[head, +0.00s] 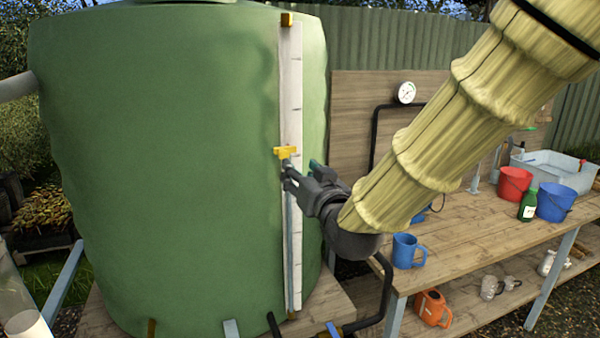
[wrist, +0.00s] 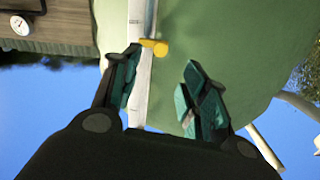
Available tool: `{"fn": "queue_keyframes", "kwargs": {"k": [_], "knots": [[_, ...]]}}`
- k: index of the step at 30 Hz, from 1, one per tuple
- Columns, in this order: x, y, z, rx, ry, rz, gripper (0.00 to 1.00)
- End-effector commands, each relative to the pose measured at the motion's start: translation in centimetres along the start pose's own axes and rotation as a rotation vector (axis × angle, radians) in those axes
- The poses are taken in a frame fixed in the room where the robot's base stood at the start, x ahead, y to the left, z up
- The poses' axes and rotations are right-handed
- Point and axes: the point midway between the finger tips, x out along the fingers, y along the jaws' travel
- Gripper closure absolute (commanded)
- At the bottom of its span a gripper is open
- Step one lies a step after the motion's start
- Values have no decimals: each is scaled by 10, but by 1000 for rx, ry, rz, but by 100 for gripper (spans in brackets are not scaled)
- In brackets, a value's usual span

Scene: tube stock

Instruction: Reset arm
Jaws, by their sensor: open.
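My gripper (head: 288,178) is in front of the large green tank (head: 160,150), beside the white gauge strip (head: 291,80) that runs down the tank's side. A yellow slider (head: 285,152) sits on the strip just above my fingertips. In the wrist view my gripper (wrist: 160,95) is open, its two teal-padded fingers apart. The yellow slider (wrist: 154,47) shows just beyond the left fingertip, with the strip (wrist: 138,25) behind that finger. Nothing shows held between the fingers. Whether a finger touches the slider or strip, I cannot tell.
A wooden bench (head: 460,255) stands at right, with a blue mug (head: 408,251), red bucket (head: 514,184), blue bucket (head: 554,202) and green bottle (head: 528,205). An orange can (head: 432,307) is on its lower shelf. A pressure gauge (head: 405,93) is on the wooden panel behind.

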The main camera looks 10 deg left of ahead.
Motion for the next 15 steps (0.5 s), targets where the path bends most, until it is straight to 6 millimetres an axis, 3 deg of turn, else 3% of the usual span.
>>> {"fn": "queue_keyframes", "kwargs": {"k": [5,8,11,15], "knots": [[0,1,2,1,-3,1,56],[0,9,17,7,-29,12,56],[-1,27,50,22,-85,36,56],[-11,60,117,51,-202,84,56]]}}
